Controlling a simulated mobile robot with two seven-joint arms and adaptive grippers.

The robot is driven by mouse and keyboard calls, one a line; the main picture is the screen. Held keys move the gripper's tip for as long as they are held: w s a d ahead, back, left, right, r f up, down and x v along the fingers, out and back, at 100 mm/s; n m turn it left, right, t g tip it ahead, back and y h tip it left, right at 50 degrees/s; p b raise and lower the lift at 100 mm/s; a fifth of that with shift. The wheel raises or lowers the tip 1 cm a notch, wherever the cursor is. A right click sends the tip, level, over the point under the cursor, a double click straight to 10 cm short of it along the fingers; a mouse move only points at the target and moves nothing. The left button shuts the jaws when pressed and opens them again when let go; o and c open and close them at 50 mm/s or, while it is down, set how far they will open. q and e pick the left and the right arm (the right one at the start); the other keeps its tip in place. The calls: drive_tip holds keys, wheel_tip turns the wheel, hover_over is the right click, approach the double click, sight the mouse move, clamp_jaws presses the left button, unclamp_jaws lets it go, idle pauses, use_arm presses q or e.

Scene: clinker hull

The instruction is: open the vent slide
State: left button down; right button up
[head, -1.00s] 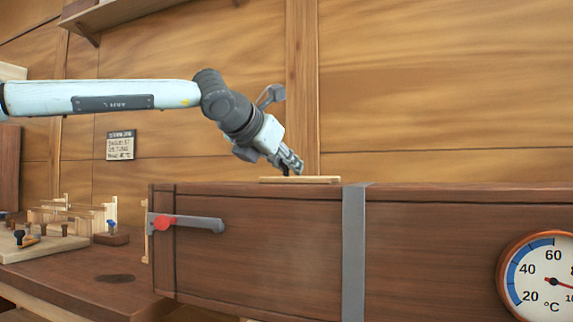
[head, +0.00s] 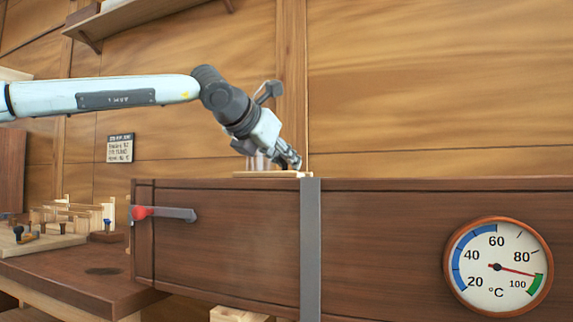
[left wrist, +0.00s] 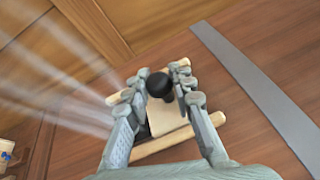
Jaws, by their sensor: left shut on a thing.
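The vent (head: 250,174) is a pale wooden frame on top of the brown box (head: 400,235), left of the grey strap (head: 311,250). In the left wrist view, a pale slide plate (left wrist: 166,120) with a black knob (left wrist: 159,85) lies between two pale rails (left wrist: 180,140). My left gripper (head: 292,163) reaches down to the vent's right part. Its fingers (left wrist: 162,80) are shut around the knob in the left wrist view. White vapour (head: 258,160) rises just left of the gripper, and pale streaks cross the left wrist view. My right gripper is not in view.
A round thermometer (head: 497,267) on the box front has its needle near the green band, around 100. A bench (head: 70,270) with wooden fixtures stands at left.

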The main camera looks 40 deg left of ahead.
use_arm(q)
drive_tip(key=shift+d, duration=0.2)
drive_tip(key=shift+a, duration=0.1)
drive_tip(key=c, duration=1.5)
unclamp_jaws()
drive_tip(key=shift+c, duration=0.2)
drive_tip(key=shift+s, duration=0.1)
drive_tip(key=v, duration=1.2)
